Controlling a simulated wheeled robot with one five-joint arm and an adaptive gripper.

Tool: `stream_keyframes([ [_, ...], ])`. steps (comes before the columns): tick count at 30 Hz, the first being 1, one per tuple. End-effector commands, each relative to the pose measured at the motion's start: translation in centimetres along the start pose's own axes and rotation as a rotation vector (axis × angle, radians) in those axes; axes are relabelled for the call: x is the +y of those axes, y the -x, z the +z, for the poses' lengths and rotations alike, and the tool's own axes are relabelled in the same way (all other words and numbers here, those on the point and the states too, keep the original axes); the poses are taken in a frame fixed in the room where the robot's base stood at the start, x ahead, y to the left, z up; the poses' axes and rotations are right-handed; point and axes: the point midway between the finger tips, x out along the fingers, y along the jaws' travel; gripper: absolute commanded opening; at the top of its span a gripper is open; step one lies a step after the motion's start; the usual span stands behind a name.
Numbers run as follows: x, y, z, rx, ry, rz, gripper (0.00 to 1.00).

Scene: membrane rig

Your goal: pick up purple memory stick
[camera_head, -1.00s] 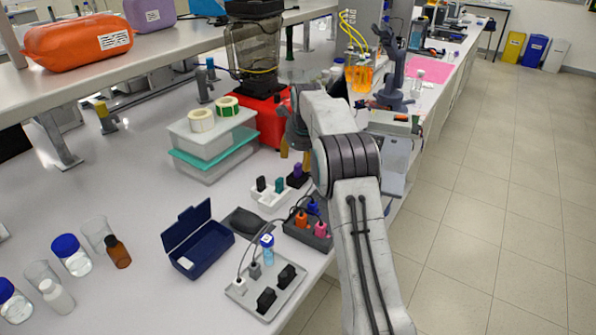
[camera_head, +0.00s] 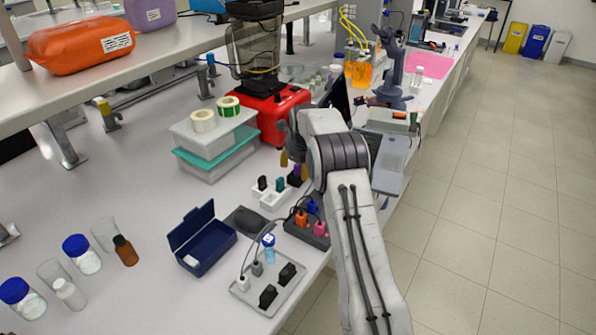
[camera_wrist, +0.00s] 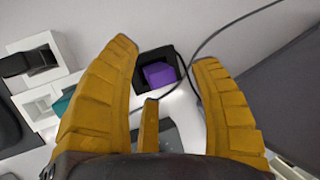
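The purple memory stick (camera_wrist: 159,74) stands in a small black holder (camera_wrist: 142,62) in the wrist view, ahead of and between the yellow fingers. In the head view the purple stick (camera_head: 297,171) shows as a small patch beside the white holder, partly covered by my gripper. My gripper (camera_wrist: 166,52) is open, with its fingers spread and nothing between them. In the head view my gripper (camera_head: 290,160) hangs just above and beside the stick, mostly hidden by my wrist.
A white holder (camera_head: 268,197) with black and teal sticks stands close by. A dark power strip (camera_head: 307,228) with colored plugs is nearer. The blue open case (camera_head: 205,245) lies left. Stacked boxes (camera_head: 215,150) and a red-based blender (camera_head: 270,118) stand behind. A cable (camera_wrist: 215,35) runs beside the stick.

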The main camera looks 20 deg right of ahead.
Motion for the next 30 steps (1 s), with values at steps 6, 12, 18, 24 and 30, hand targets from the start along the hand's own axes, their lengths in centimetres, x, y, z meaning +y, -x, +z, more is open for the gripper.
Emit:
stream_keyframes([
  [6,-0.01,0.04,0.01,0.0,0.0,0.0,0.37],
  [12,-0.01,0.04,0.01,0.0,0.0,0.0,0.19],
  [18,0.0,0.04,0.0,0.0,0.0,0.0,0.05],
  [24,0.0,0.04,0.0,0.0,0.0,0.0,0.01],
  [30,-0.01,0.18,0.04,0.0,0.0,0.001,0.01],
])
